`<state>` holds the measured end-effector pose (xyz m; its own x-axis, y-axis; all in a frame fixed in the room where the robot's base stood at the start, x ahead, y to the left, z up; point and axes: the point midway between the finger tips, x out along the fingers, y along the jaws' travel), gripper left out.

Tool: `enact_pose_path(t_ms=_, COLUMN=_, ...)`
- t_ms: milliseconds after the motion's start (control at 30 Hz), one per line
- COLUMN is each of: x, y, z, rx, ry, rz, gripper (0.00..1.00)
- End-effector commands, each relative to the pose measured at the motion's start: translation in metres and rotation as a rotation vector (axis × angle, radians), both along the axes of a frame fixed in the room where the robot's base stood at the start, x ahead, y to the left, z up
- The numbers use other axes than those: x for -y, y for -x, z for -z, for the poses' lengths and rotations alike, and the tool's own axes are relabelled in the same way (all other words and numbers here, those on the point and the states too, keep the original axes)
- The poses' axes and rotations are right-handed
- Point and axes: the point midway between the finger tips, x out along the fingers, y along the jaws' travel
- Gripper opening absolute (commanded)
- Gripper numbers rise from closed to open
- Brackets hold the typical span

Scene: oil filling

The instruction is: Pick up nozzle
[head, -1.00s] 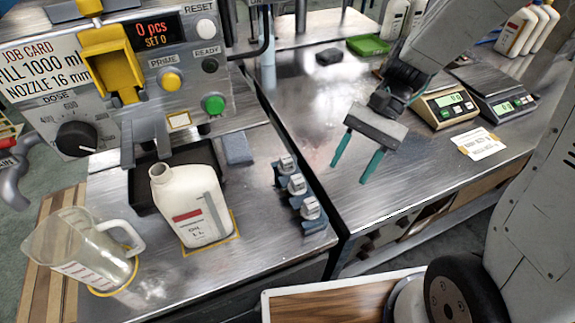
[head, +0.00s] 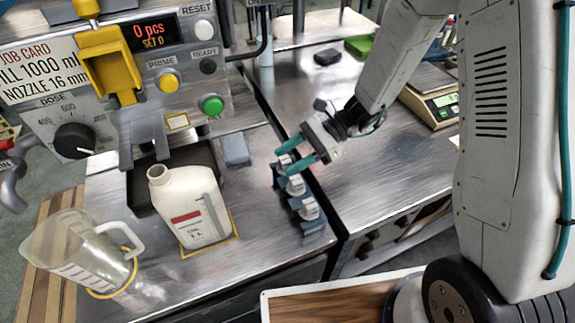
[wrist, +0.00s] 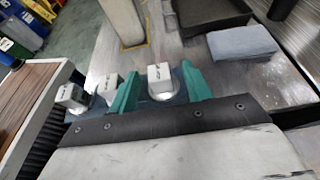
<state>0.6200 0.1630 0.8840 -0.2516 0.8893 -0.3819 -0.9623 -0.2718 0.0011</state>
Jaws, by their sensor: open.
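Three nozzles with pale block tops stand in a blue-grey rack along the right edge of the filling table. In the head view the nearest nozzle (head: 308,209) and the middle nozzle (head: 295,186) show clearly; the farthest nozzle (head: 285,161) is partly behind my fingers. My gripper (head: 289,159) is open, with its teal fingers over the farthest nozzle. In the wrist view that nozzle (wrist: 160,80) lies between the two fingertips of my gripper (wrist: 160,80), and the other two nozzles (wrist: 106,85) (wrist: 70,96) are to the left. I cannot tell whether the fingers touch it.
A white oil bottle (head: 190,210) stands on the table, with a clear measuring jug (head: 75,250) to its left. The filling machine (head: 150,70) is behind them. A scale (head: 430,100) is on the right table.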

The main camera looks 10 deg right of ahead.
Motion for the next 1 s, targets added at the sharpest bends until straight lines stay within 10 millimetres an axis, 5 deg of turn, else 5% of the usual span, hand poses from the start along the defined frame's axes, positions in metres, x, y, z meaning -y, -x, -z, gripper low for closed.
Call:
enact_pose_path(t_ms=200, x=-0.028, y=0.007, z=0.013, rx=-0.001, ry=0.0, rz=-0.004, gripper=0.49)
enact_pose_path(t_ms=500, x=-0.032, y=0.008, z=0.015, rx=0.001, ry=0.0, rz=-0.004, gripper=0.49)
enact_pose_path(t_ms=700, x=-0.031, y=0.008, z=0.015, rx=0.001, ry=0.001, rz=-0.003, gripper=0.0)
enact_pose_path(t_ms=1000, x=-0.031, y=0.008, z=0.013, rx=0.001, ry=0.001, rz=-0.003, gripper=0.0)
